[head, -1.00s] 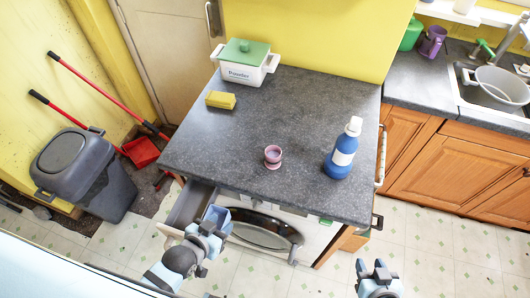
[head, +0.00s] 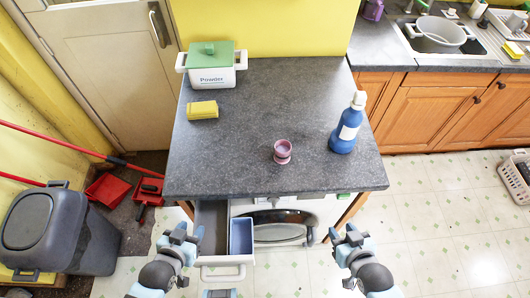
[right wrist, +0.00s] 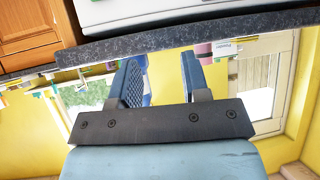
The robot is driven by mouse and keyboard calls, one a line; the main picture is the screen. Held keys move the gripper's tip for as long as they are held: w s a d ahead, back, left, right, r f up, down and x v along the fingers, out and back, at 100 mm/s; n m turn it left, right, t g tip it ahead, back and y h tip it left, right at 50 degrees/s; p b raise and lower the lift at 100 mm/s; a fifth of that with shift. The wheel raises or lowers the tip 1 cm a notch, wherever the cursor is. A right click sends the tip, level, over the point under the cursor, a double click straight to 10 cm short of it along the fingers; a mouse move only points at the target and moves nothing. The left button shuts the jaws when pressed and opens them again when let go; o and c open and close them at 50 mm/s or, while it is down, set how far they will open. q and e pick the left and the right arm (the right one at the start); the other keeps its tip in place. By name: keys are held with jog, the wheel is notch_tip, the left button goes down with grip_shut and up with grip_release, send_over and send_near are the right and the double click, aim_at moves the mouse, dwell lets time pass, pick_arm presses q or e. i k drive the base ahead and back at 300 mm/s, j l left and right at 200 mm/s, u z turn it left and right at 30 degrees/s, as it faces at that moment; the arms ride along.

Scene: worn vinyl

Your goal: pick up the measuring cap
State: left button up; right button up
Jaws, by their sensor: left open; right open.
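The measuring cap, a small pink-purple cup (head: 282,152), stands on the dark grey worktop (head: 255,115) near its front edge. A blue bottle with a white top and label (head: 345,128) stands to its right. My left gripper (head: 181,234) is open and empty, in front of the worktop at lower left, beside the open drawer. My right gripper (head: 347,236) is open and empty in front of the worktop's right part, apart from the cap. In the right wrist view its two fingers (right wrist: 160,82) are spread with nothing held between them.
An open drawer (head: 212,225) holding a blue bin (head: 241,236) sticks out below the worktop. A grey waste bin (head: 60,230) stands at left.

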aim_at(283, 147)
jog(key=j, duration=1.65)
jog(key=k, duration=0.05)
